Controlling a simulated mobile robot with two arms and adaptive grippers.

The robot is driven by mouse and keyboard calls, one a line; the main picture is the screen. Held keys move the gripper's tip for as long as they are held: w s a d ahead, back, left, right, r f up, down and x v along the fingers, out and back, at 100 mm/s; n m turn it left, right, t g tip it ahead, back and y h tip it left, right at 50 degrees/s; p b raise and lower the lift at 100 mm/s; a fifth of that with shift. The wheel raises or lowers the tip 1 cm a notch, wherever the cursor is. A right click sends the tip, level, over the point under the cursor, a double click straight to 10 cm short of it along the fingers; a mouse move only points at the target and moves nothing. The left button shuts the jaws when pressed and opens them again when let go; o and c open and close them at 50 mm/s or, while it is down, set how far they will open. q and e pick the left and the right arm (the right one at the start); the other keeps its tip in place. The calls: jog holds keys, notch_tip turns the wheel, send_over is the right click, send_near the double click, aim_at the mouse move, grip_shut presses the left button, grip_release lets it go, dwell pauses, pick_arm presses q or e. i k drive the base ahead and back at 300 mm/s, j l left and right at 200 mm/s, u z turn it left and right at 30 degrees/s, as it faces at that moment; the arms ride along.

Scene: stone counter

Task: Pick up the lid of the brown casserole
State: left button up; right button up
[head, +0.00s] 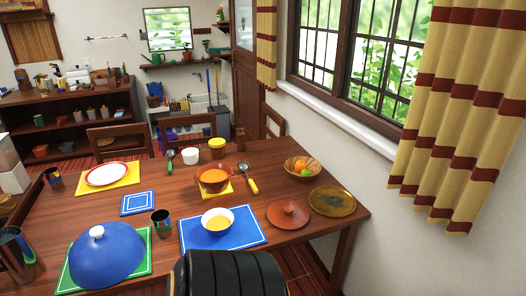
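The brown casserole (226,183) stands open on the wooden table, with orange contents showing inside. It sits on a small yellow mat. A round reddish-brown lid (288,215) with a small knob lies flat near the table's front right edge, apart from the casserole, to its right and nearer to me. No gripper fingers show in the head view, so I cannot see whether either gripper is open or shut.
A patterned round plate (332,202) lies close to the lid's right. A fruit bowl (302,167) is behind. A white bowl (217,221) on a blue mat (251,237) and a blue dome (106,257) stand left. A dark ribbed shape (228,276) covers part of the front edge.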

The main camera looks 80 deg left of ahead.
aim_at(284, 215)
jog(key=k+l+u, duration=0.1)
jog(key=u, duration=2.1)
jog(key=k+l, duration=0.05)
